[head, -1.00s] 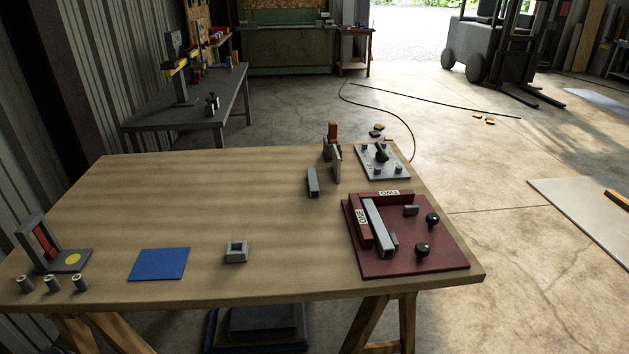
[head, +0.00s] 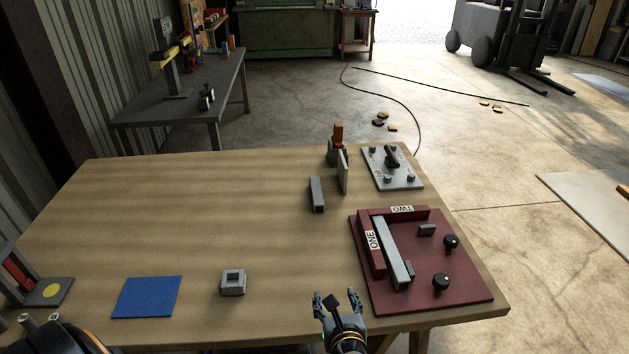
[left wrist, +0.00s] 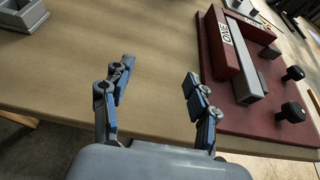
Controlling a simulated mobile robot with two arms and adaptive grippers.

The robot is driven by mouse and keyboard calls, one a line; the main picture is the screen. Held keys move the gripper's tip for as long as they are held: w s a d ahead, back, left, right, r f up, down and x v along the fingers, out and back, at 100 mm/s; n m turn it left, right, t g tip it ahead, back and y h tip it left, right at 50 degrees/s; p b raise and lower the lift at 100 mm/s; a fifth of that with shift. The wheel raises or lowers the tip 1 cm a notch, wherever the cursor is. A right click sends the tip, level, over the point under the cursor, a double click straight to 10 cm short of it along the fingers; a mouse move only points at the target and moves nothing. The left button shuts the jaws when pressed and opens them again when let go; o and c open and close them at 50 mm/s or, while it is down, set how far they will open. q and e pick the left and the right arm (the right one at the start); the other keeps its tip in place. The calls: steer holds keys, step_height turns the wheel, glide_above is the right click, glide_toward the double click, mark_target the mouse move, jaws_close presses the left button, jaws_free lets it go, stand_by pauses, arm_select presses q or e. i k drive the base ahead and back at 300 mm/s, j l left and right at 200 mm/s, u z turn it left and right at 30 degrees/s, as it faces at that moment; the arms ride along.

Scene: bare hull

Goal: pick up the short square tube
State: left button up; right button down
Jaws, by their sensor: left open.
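A short grey square tube (head: 316,194) lies on the wooden table (head: 200,215), near the middle toward the back, with its open end facing me. A longer grey bar (head: 393,252) lies in the red fixture (head: 450,285) along the side marked ONE. My left gripper (head: 338,298) is at the table's front edge, left of the red fixture and well short of the short tube. In the left wrist view it (left wrist: 158,72) is open, with nothing between its fingers. The short tube cannot be made out there. My right gripper is not in view.
A grey block with a square opening (head: 232,283) and a blue mat (head: 147,297) are at the front left. A thin upright plate (head: 343,172) and an orange-topped clamp (head: 336,145) stand close behind the short tube. A grey plate with knobs (head: 392,167) is beyond. Table centre is clear.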

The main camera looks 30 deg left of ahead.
mark_target(316, 189)
steer(key=i+j, duration=0.75)
steer(key=j, duration=0.1)
